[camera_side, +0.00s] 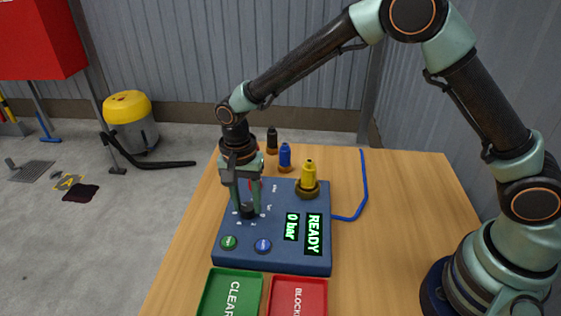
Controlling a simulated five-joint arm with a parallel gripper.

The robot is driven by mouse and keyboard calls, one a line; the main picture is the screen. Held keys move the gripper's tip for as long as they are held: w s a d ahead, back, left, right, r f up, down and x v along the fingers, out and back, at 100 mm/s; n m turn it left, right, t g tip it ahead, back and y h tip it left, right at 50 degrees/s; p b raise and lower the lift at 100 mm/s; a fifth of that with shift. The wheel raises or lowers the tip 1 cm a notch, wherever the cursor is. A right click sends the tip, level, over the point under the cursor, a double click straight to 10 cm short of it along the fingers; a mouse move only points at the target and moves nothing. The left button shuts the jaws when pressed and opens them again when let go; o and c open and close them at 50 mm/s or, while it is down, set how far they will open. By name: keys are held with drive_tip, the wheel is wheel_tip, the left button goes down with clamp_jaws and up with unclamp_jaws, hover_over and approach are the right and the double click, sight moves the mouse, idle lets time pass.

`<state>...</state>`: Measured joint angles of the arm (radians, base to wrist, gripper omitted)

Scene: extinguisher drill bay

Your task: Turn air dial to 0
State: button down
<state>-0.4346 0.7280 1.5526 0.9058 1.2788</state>
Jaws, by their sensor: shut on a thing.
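The blue control box (272,262) sits on the wooden table, with lit displays reading "READY" (313,234) and "0 bar" (291,227). My gripper (248,208) points down over the box's left part, with its fingers shut on a dark dial (248,212). Small white marks surround the dial; its pointer and setting cannot be read from here. A green button (229,242) and a blue button (263,246) lie in front of the dial.
A yellow nozzle (308,177) stands at the box's back right corner; blue (285,156) and black (272,141) ones stand behind. Green "CLEAR" (214,292) and red "BLOCKED" (323,296) trays lie in front. A blue hose (364,185) runs right; table (420,190) beyond is clear.

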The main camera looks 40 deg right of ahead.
drive_tip(key=n, duration=0.5)
drive_tip(key=shift+a+n, duration=0.15)
drive_tip(key=shift+n, duration=0.15)
drive_tip(key=n, duration=0.4)
drive_tip(key=shift+s+n, duration=0.1)
drive_tip(key=shift+n, duration=0.2)
drive_tip(key=n, duration=0.4)
drive_tip(key=shift+t, duration=0.3)
drive_tip(key=n, duration=0.9)
drive_tip(key=shift+s+n, duration=0.1)
drive_tip(key=shift+n, duration=0.2)
drive_tip(key=n, duration=0.5)
drive_tip(key=shift+t, duration=0.3)
drive_tip(key=n, duration=0.5)
drive_tip(key=shift+n, duration=0.4)
drive_tip(key=n, duration=0.4)
drive_tip(key=shift+d, duration=0.25)
